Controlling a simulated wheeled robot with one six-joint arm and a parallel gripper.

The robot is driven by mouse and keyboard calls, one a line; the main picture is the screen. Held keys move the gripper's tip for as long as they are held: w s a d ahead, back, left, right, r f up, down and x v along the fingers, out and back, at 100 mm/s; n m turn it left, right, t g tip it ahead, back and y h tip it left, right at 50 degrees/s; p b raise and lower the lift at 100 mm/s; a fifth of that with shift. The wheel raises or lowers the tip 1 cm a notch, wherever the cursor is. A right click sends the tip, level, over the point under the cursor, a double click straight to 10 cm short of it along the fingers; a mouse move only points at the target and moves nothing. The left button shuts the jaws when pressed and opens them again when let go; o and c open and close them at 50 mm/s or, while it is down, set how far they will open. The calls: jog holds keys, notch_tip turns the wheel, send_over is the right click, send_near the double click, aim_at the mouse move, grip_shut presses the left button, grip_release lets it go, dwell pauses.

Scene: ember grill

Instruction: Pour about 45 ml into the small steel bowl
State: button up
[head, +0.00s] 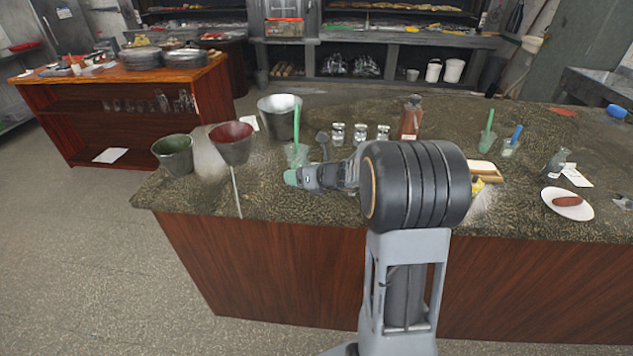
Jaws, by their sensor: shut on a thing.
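My gripper (308,178) reaches left over the counter, low above its front part. It is shut on a small green thing (291,177), seen only as a rounded end; its kind and contents cannot be told. A silver steel vessel (279,117), shaped like a bucket or deep bowl, stands upright behind and to the left of the gripper. I cannot tell whether it is the small steel bowl; no other steel bowl is clear on this counter.
A clear cup with a green stick (297,154) stands just behind the gripper. Several small jars (338,134) and a brown bottle (411,117) stand behind my arm. A white plate (567,203) with a brown item lies at right. The counter's front left is clear.

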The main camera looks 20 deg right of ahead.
jog(key=b, duration=0.1)
jog(key=n+b, duration=0.1)
jog(key=shift+s+a+f+t+h+b, duration=0.1)
jog(key=shift+a+f+t+h+b, duration=0.1)
jog(key=shift+f+t+h+b, duration=0.15)
jog(key=shift+a+r+n+h+b, duration=0.1)
jog(key=shift+r+n+h+b, duration=0.35)
jog(key=shift+r+n+b, duration=0.55)
jog(key=shift+f+t, duration=0.15)
jog(key=shift+t, duration=0.1)
jog(key=shift+s, duration=0.15)
